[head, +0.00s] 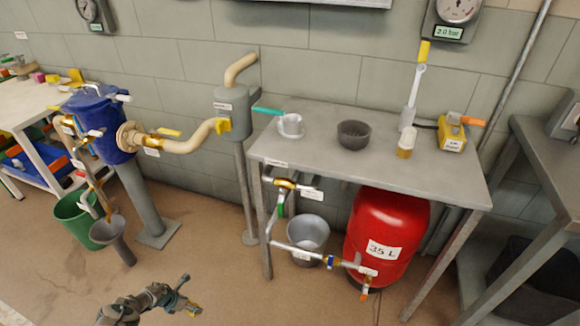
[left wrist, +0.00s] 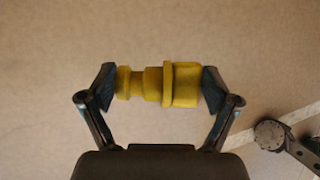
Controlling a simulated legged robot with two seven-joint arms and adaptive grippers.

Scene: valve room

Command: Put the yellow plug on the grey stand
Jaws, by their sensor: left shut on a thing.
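My left gripper (head: 184,301) is at the bottom of the head view, low over bare floor. It is shut on the yellow plug (head: 194,310). In the left wrist view the stepped yellow plug (left wrist: 160,84) lies crosswise between the two dark finger pads (left wrist: 157,88), one pad at each end. Two grey uprights could be the grey stand: the post (head: 243,190) under a grey box, and the thick column (head: 140,195) under the blue vessel. I cannot tell which is meant. My right gripper is not in view.
A grey table (head: 350,165) holds a cup on a saucer (head: 290,126), a dark bowl (head: 353,134) and a yellow device (head: 452,135). A red tank (head: 387,238), a grey bucket (head: 308,240) and valve pipes sit below. A green bucket (head: 78,222) and funnel (head: 112,238) stand left. Front floor is clear.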

